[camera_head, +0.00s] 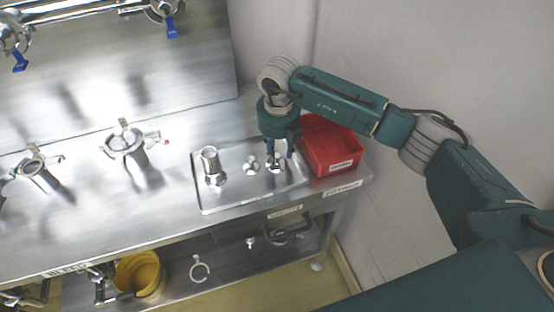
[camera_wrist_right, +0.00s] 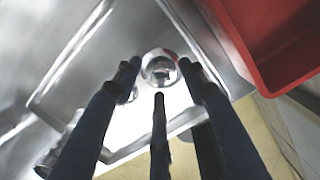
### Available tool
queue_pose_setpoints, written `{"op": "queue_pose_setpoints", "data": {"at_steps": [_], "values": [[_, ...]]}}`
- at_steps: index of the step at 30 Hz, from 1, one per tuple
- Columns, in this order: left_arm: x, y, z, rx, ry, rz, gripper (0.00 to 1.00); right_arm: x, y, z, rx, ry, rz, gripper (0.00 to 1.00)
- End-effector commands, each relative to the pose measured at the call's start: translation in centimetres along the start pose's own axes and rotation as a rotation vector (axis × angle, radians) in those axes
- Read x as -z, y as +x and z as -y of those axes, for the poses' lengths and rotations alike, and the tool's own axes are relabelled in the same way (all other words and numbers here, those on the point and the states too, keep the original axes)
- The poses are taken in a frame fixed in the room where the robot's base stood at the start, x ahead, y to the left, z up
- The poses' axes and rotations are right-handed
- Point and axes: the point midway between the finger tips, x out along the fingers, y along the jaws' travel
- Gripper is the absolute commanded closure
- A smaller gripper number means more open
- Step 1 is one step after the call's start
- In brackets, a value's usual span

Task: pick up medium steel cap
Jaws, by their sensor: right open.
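A steel tray (camera_head: 235,196) on the bench holds several shiny steel pieces. A steel cap (camera_head: 275,166) stands at the tray's right side, directly below my right gripper (camera_head: 279,154). A similar steel cap (camera_head: 251,166) is just left of it, and a taller steel piece (camera_head: 211,164) stands further left. I cannot tell for sure which is the medium one. In the right wrist view a round steel cap (camera_wrist_right: 160,68) shows between the spread fingers, with no clear grip on it. Another piece is partly hidden behind the left finger. My right gripper is open, pointing down. My left gripper is not in view.
A red bin (camera_head: 333,150) stands right beside the tray, close to my right gripper; it also shows in the right wrist view (camera_wrist_right: 265,35). Steel vessels (camera_head: 127,146) stand on the left of the bench. A yellow bucket (camera_head: 142,272) is on the lower shelf.

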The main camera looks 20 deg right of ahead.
Motion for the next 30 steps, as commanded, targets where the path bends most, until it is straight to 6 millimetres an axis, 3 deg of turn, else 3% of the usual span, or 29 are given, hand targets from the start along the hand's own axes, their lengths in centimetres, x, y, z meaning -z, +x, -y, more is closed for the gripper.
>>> {"op": "queue_pose_setpoints", "data": {"at_steps": [3, 9, 22, 26, 30], "values": [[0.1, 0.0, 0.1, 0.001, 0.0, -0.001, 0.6, 0.0, 0.0, 0.0, 0.0, 0.0, 0.0, 0.6], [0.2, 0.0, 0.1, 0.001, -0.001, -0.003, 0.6, 0.0, 0.0, 0.0, 0.0, 0.0, 0.0, 1.0], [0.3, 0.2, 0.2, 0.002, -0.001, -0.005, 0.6, -0.2, -0.6, 0.0, -0.001, 0.0, 0.003, 1.0], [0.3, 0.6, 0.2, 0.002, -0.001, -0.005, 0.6, -0.4, -1.8, -0.1, -0.003, 0.0, 0.004, 1.0], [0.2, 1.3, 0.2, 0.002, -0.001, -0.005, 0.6, -0.8, -4.4, -0.1, -0.003, -0.001, 0.007, 1.0]]}}
